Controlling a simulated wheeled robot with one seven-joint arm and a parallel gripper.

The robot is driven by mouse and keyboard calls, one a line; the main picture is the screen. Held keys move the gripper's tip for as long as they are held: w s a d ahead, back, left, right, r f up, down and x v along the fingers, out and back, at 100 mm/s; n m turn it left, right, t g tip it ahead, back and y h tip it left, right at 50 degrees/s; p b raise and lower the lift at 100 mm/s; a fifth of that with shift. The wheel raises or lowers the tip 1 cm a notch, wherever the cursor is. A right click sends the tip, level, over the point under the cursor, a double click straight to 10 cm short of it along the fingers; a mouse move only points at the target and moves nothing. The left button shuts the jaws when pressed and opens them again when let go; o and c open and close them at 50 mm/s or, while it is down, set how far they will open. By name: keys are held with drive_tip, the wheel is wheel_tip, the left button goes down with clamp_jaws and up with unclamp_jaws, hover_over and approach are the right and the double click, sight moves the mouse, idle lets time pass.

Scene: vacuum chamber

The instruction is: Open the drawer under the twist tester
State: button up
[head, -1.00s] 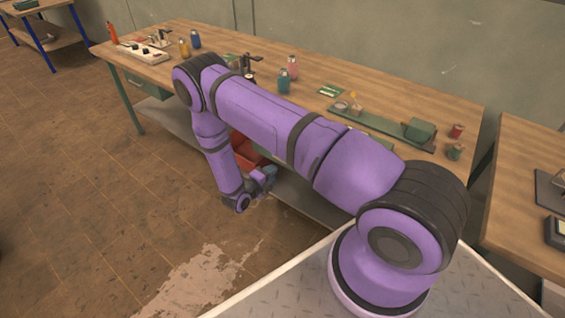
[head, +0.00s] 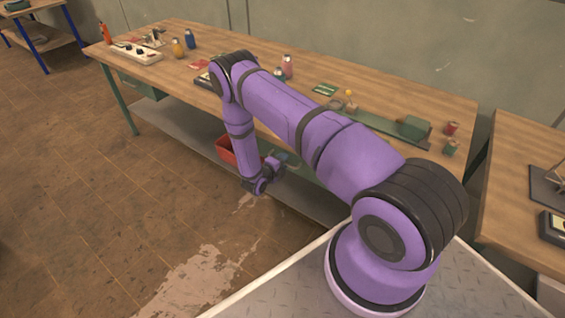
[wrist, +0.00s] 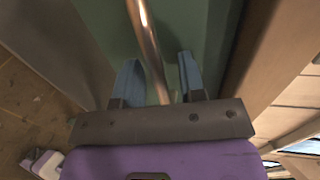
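The twist tester appears to be the long green bench device with a green block (head: 412,127) on the right half of the bench. In the wrist view a green drawer front (wrist: 214,40) fills the middle, with a shiny metal bar handle (wrist: 149,42) across it. My gripper (wrist: 160,75) is open, its two blue fingers on either side of the bar, with gaps visible. Whether the fingertips touch the drawer front I cannot tell. In the head view my gripper (head: 284,158) is below the bench edge, and my arm hides most of the drawer.
The wooden bench top (head: 225,45) carries bottles, a white power strip (head: 136,52) and small parts. A red bin (head: 226,150) stands on the grey lower shelf (head: 180,125). Another bench (head: 515,215) is at the right. The floor in front is clear.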

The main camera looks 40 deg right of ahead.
clamp_jaws()
drive_tip(key=f+v, duration=0.2)
drive_tip(key=v, duration=1)
drive_tip(key=a+f+v, duration=0.1)
drive_tip(key=f+v, duration=0.2)
drive_tip(key=v, duration=1)
drive_tip(key=shift+s+a, duration=0.25)
drive_tip(key=shift+a, duration=0.15)
drive_tip(key=shift+f, duration=0.15)
unclamp_jaws()
